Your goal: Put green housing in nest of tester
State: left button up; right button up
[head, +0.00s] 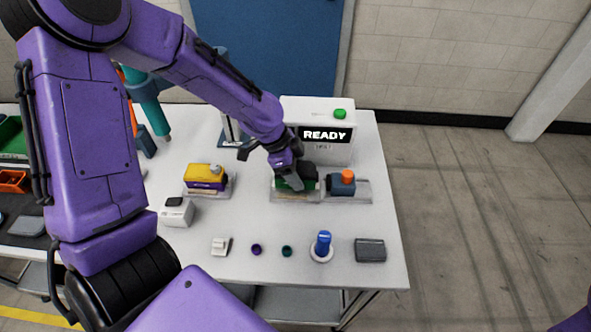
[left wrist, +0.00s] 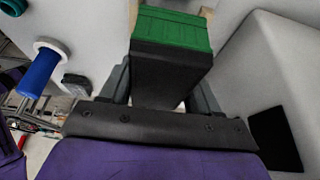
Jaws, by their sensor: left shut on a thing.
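The tester is a white box (head: 322,153) with a screen reading READY and a green button (head: 340,113) on top. My left gripper (head: 297,180) points down over that left part, shut on the green housing (head: 284,186). In the left wrist view the green housing (left wrist: 172,30) sits between the two fingers, with a dark block nearer the palm. I cannot tell whether the housing touches the nest. My right gripper is not in view.
A blue block with an orange knob (head: 343,183) stands on the right of the fixture, close to my gripper. A yellow and purple part (head: 205,178) sits in another fixture at left. A blue-handled stamp (head: 322,245) and a grey box (head: 370,250) stand in front.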

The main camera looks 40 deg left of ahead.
pick_arm(q)
jog(key=shift+f, duration=0.6)
jog(key=shift+p, duration=0.3)
dwell(1.1)
jog(key=shift+f+b, duration=0.3)
jog(key=shift+f, duration=0.2)
dwell(0.3)
jog(key=o, duration=1.2)
jog(key=shift+r, duration=0.1)
jog(key=v, duration=0.7)
jog(key=p+v, duration=0.2)
jog(key=v, duration=0.1)
jog(key=shift+s+r, duration=0.1)
jog(key=shift+r, duration=0.2)
jog(key=shift+a, duration=0.1)
